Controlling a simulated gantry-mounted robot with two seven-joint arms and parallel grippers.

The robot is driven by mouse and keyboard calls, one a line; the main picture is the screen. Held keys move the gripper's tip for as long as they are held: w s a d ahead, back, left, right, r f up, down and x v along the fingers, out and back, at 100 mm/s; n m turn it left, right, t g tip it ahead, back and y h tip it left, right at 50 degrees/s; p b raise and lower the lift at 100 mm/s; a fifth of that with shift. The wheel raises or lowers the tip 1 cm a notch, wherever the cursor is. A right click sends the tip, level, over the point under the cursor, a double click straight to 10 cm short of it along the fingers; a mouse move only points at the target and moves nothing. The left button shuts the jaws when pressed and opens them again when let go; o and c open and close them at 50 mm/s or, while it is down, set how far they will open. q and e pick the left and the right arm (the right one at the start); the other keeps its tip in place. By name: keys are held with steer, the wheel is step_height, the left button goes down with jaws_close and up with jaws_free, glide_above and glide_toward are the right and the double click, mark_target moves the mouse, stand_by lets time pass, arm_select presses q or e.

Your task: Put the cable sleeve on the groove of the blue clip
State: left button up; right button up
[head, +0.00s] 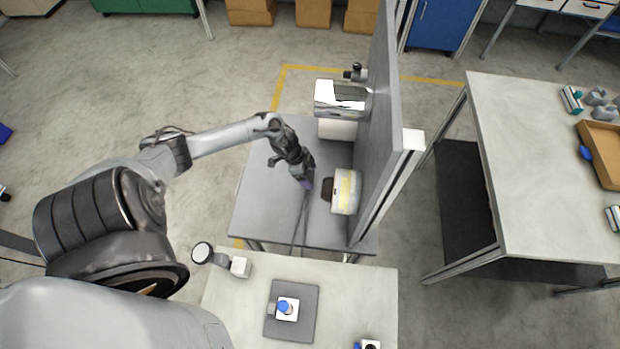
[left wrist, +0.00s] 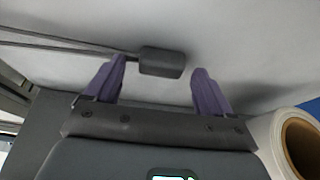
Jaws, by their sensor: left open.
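My left gripper (head: 307,184) reaches down over the grey table beside the upright panel. In the left wrist view its two purple fingers (left wrist: 157,90) are open and apart. A dark grey block-like sleeve (left wrist: 161,61) lies beyond the fingertips, between them in the picture, with thin dark cables (left wrist: 65,45) running off to the left. I cannot tell its distance from the fingers. In the head view the cables (head: 301,222) run from below the gripper to the near table edge. A blue part (head: 285,306), possibly the blue clip, sits on a white block; its groove cannot be made out.
The grey panel (head: 383,120) stands upright right of the gripper. A white and yellow rounded object (head: 346,190) stands close by; a white roll (left wrist: 278,140) shows in the left wrist view. A white box-shaped device (head: 339,98) is behind. A dark mat (head: 306,325) lies on the near table.

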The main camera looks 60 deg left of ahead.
arm_select(q)
steer(key=shift+w+f, duration=0.1)
steer(key=shift+f, duration=0.1)
steer(key=shift+c, duration=0.5)
steer(key=c, duration=1)
steer(key=shift+r, duration=0.2)
steer(key=shift+c, duration=0.2)
